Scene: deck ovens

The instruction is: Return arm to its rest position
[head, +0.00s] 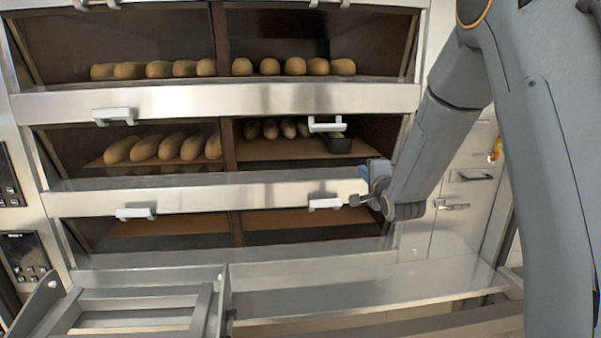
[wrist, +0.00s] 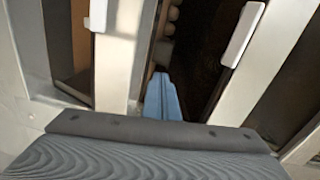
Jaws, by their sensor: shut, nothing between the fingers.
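My arm reaches in from the right in the head view, and my gripper (head: 358,200) is at the right end of the steel band below the middle oven deck. It is close to the white handle (head: 325,203) on that band; I cannot tell whether they touch. In the wrist view the blue fingers of my gripper (wrist: 162,82) are together with nothing between them, pointing toward a dark oven opening.
Loaves lie in the top deck (head: 294,67) and the middle deck (head: 163,148). Below are a steel shelf (head: 370,285) and a metal rack (head: 140,310). A control panel (head: 24,257) is at left.

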